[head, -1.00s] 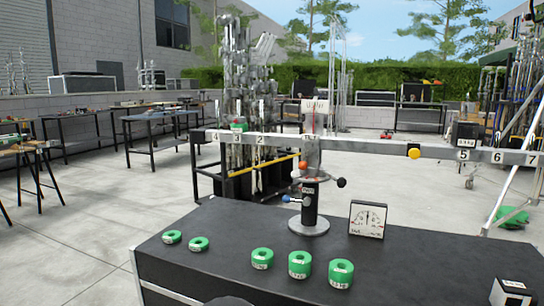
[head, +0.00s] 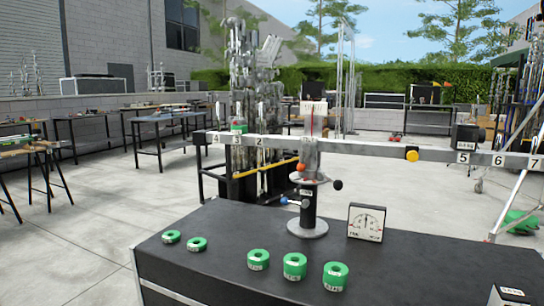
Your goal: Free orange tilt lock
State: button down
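An orange ball knob (head: 300,167), which looks like the tilt lock, sits at the upper part of the balance post (head: 309,205), just below the beam. The long grey beam (head: 360,151) lies across the post and looks close to level. A black knob (head: 337,184) sticks out to the right of the post and a blue knob (head: 284,201) to the left, lower down. A yellow knob (head: 412,154) is on the beam's right arm. My gripper is not in view, and nothing touches the orange knob.
The post stands on a black bench top (head: 220,225). Several green ring weights (head: 295,266) lie along its front and left. A dial gauge (head: 366,222) stands right of the post. A black weight (head: 467,138) is on the beam's right arm, a green one (head: 239,127) on the left.

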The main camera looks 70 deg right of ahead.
aim_at(301, 167)
jog(key=i, duration=0.85)
jog(key=z, duration=2.1)
